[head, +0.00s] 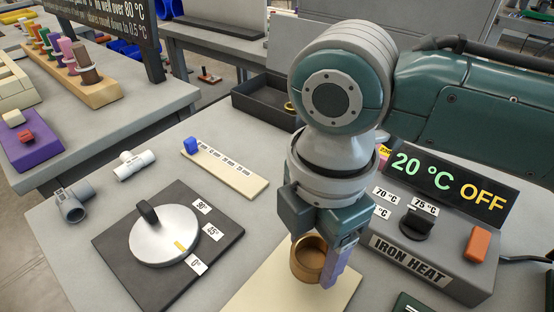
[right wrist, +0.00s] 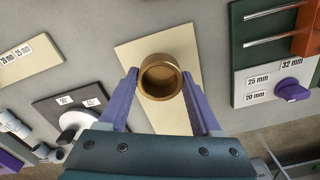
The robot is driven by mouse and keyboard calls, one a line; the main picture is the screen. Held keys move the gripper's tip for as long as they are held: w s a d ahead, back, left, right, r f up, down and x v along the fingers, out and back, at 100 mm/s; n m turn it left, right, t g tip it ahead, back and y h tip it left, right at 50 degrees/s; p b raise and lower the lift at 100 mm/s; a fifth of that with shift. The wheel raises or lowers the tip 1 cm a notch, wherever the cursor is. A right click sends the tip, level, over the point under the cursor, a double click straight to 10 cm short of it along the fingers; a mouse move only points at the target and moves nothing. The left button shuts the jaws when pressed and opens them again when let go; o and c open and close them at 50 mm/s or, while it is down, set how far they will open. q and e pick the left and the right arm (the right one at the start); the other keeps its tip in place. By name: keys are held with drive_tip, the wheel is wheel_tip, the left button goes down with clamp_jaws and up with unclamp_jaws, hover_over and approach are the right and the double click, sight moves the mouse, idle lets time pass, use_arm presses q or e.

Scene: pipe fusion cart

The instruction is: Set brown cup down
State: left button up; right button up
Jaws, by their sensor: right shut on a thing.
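The brown cup (head: 306,262) is a short, open-topped, bronze-coloured cup. It is upright between the purple fingers of my right gripper (head: 318,272). In the right wrist view the cup (right wrist: 160,77) shows its open mouth, with the fingertips of my right gripper (right wrist: 160,82) shut against its two sides. The cup is over a plain cream board (head: 258,292), which also shows in the right wrist view (right wrist: 138,52). I cannot tell whether its base touches the board. My left gripper is not in view.
A dial (head: 165,238) on a dark plate stands left of the board. The iron heat box (head: 425,262), reading 20 °C OFF, stands to the right. Grey pipe fittings (head: 72,203) and a cream size strip (head: 235,178) lie farther left and behind. A black tray (head: 262,104) is at the back.

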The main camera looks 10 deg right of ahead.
sight(312, 262)
drive_tip(key=shift+f, duration=1.55)
drive_tip(key=shift+b, duration=0.3)
drive_tip(key=shift+f, duration=0.2)
drive_tip(key=o, duration=1.4)
